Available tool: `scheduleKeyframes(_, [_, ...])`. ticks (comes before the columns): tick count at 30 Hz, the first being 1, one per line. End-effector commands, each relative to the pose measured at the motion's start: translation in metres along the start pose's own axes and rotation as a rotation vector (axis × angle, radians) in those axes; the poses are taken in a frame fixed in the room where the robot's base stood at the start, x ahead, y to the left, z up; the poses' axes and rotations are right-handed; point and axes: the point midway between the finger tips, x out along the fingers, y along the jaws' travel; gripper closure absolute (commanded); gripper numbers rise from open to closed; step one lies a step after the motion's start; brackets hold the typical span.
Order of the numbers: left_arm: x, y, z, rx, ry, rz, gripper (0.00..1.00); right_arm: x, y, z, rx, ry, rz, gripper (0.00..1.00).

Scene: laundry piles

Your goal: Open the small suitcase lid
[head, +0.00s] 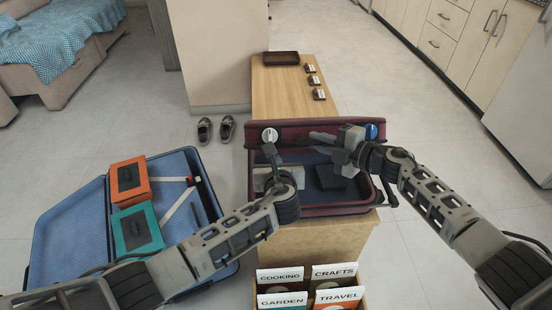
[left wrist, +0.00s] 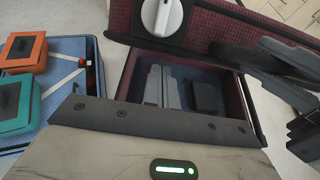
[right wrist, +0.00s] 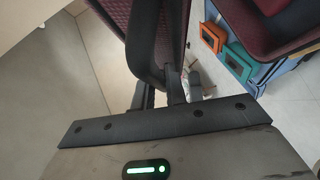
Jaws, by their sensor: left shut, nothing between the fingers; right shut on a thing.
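The small maroon suitcase (head: 352,209) stands on the wooden table. Its lid (head: 300,127) is raised at the far side, with a white knob (head: 270,135) and a blue knob (head: 371,131). The left wrist view also shows the white knob (left wrist: 160,16) on the lid. My left gripper (head: 270,152) is shut and empty, over the left part of the open suitcase. My right gripper (head: 325,139) is in front of the raised lid, shut on a dark handle-like part (right wrist: 146,45) of it; the exact grip is partly hidden.
An open blue suitcase (head: 72,228) with an orange box (head: 130,170) and a teal box (head: 136,228) lies on the left floor. Labelled folders (head: 334,271) stand in front. A brown tray (head: 281,58) is on the table's far end. Shoes (head: 226,127) stand beside the table.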

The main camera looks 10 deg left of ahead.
Motion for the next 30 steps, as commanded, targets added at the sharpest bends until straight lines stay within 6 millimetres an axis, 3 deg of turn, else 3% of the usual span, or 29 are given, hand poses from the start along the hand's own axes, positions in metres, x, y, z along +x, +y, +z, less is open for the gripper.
scheduleKeyframes(14, [0.002, 0.0, 0.009, -0.001, 0.0, 0.0, 1.0, -0.001, 0.0, 0.002, 0.0, -0.006, -0.001, 1.0])
scheduleKeyframes(20, [0.006, 0.0, 0.029, -0.001, -0.006, -0.001, 1.0, -0.001, -0.001, 0.002, 0.0, -0.005, -0.001, 1.0])
scheduleKeyframes(27, [0.007, 0.001, 0.034, -0.003, -0.013, 0.0, 1.0, -0.002, -0.005, 0.001, 0.004, -0.001, -0.008, 1.0])
scheduleKeyframes(28, [0.007, 0.001, 0.034, -0.003, -0.013, 0.0, 1.0, -0.002, -0.005, 0.001, 0.004, -0.001, -0.009, 0.78])
scheduleKeyframes(30, [0.007, 0.001, 0.034, -0.003, -0.014, 0.0, 1.0, -0.002, -0.006, 0.001, 0.004, -0.001, -0.01, 0.65])
